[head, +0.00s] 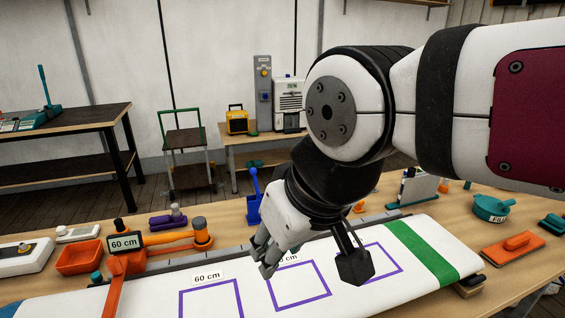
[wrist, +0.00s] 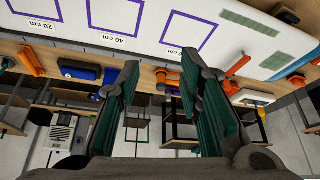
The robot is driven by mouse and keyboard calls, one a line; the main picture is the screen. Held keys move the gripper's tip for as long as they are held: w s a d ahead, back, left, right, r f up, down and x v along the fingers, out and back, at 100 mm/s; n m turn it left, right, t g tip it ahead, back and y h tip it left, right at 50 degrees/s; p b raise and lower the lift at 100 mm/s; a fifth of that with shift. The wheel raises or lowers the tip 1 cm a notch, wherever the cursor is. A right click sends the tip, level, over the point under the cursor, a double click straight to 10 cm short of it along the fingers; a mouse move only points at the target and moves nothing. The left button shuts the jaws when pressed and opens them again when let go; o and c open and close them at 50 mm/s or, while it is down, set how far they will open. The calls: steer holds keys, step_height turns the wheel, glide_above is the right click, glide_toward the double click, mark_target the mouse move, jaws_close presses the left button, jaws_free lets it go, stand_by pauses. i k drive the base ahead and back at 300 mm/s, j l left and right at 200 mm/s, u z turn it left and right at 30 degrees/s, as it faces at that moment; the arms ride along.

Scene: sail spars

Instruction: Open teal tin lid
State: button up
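In the wrist view my gripper (wrist: 161,62) also shows two separated fingers with an empty gap. I cannot make out the tin in the wrist view.
The long white panel (head: 428,232) with purple outlines and a green band lies along the bench. An orange float-like tool (head: 513,247) lies right of it. An orange clamp (head: 165,238) and orange tray (head: 80,257) are at left. A grey upright holder (head: 418,189) stands behind.

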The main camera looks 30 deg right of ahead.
mark_target(492, 205)
steer(key=z, duration=2)
steer(key=i+l+z, duration=0.15)
steer(key=z, duration=0.2)
steer(key=i+l+z, duration=0.1)
steer(key=i+l, duration=0.2)
steer(key=i, duration=0.15)
